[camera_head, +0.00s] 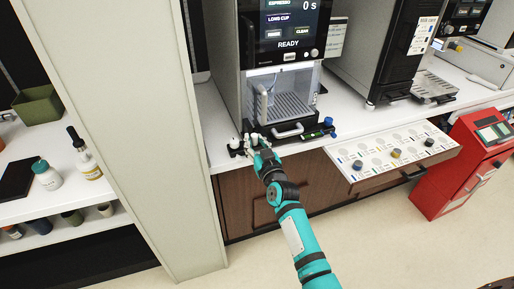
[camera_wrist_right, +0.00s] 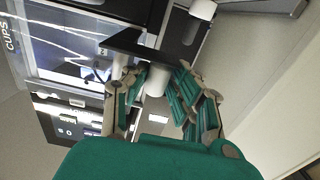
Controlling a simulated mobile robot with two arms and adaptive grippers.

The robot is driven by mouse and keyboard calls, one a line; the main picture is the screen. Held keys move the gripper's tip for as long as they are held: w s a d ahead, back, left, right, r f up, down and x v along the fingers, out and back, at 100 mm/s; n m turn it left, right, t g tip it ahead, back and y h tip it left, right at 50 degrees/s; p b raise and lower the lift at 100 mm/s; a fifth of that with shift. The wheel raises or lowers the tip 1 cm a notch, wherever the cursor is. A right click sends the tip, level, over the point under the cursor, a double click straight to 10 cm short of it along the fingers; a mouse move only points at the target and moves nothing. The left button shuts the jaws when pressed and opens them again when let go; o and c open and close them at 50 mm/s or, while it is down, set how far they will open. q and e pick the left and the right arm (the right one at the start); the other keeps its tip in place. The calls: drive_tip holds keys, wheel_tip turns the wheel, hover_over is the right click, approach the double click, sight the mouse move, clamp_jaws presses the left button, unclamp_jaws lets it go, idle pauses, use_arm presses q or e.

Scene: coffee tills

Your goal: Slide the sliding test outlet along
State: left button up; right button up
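My right gripper (camera_head: 257,143) reaches to the front edge of the counter, at a dark fitting with small white upright parts below the coffee machine. In the right wrist view, the fingers (camera_wrist_right: 158,85) stand on either side of a white cylinder (camera_wrist_right: 156,79) beneath a black plate (camera_wrist_right: 130,42). This appears to be the sliding test outlet. The fingertips are close to the cylinder, but I cannot tell whether they press on it. A second white part (camera_head: 235,143) stands just left of the gripper. My left gripper is out of view.
The coffee machine (camera_head: 290,50) stands behind, with its drip tray (camera_head: 290,106). A dark strip with a blue knob (camera_head: 328,121) lies right of the gripper. A pale panel (camera_head: 150,120) rises at left. A white drawer with knobs (camera_head: 370,155) juts out at right, near a red cabinet (camera_head: 450,180).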

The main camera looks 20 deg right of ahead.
drive_tip(key=shift+r, duration=0.1)
clamp_jaws()
drive_tip(key=shift+d, duration=1.3)
drive_tip(key=shift+w+d+r+b, duration=0.1)
drive_tip(key=shift+d+b, duration=0.35)
drive_tip(key=shift+d, duration=0.85)
drive_tip(key=shift+w+d+b, duration=0.1)
drive_tip(key=shift+d+b, duration=0.3)
drive_tip(key=shift+d, duration=0.85)
drive_tip(key=o, duration=0.8)
unclamp_jaws()
drive_tip(key=shift+s+a, duration=0.1)
drive_tip(key=shift+s, duration=0.1)
